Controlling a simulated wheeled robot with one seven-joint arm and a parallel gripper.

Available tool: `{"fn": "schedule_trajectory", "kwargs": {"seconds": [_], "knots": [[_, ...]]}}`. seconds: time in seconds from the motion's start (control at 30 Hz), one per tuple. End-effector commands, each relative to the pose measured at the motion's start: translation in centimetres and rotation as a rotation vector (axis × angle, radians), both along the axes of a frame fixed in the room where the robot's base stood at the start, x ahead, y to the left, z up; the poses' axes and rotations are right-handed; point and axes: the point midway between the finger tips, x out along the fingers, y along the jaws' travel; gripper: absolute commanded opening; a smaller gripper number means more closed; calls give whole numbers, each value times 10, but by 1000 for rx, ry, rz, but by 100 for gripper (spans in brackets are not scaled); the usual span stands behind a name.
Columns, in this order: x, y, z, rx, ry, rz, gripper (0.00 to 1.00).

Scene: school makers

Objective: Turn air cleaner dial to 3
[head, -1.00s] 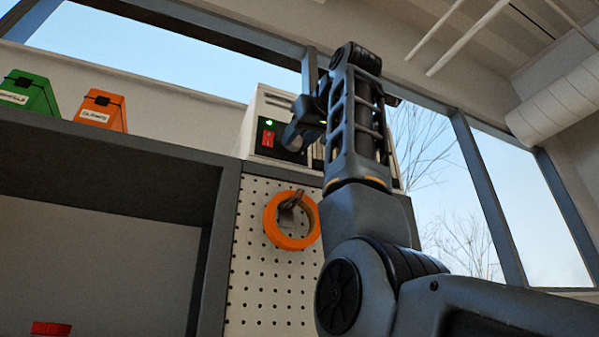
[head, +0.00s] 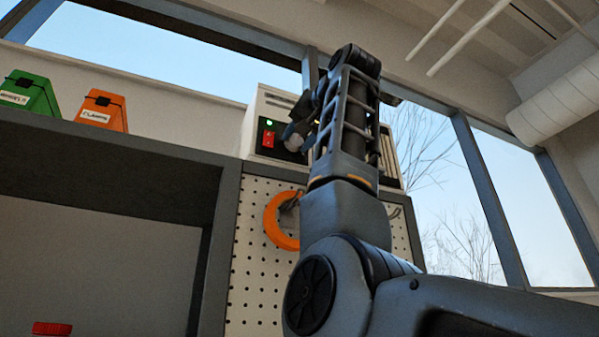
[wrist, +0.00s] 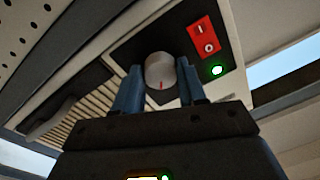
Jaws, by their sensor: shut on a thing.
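The air cleaner (head: 263,103) is a pale box on top of the pegboard cabinet, with a dark control panel. Its red power switch (head: 268,139) and a lit green light (head: 269,123) show at the panel's left; in the wrist view the switch (wrist: 203,37) and light (wrist: 217,70) are at upper right. The dial (wrist: 160,71) is a round light-grey knob with a red mark on the side towards my gripper. My gripper (wrist: 160,84) has one finger on each side of the dial and is shut on it. No dial numbers are readable. In the head view, my gripper (head: 293,137) partly covers the dial.
An orange tape roll (head: 280,222) hangs on the pegboard (head: 258,275) below the air cleaner, partly behind my arm. A green box (head: 30,92) and an orange box (head: 103,110) stand on the shelf top at left. Slatted vents (wrist: 72,112) lie beside the panel.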

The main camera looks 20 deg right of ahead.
Motion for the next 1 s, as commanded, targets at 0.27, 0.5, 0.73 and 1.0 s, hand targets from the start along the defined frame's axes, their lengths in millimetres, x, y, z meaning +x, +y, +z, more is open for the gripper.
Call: {"fn": "schedule_trajectory", "kwargs": {"seconds": [0.27, 0.5, 0.73, 1.0], "knots": [[0, 2, 0, 264, 1, 3, 10], [0, 2, 0, 493, 0, 2, 10], [0, 3, 0, 711, 0, 2, 10], [0, 4, 1, 968, 1, 1, 10]]}}
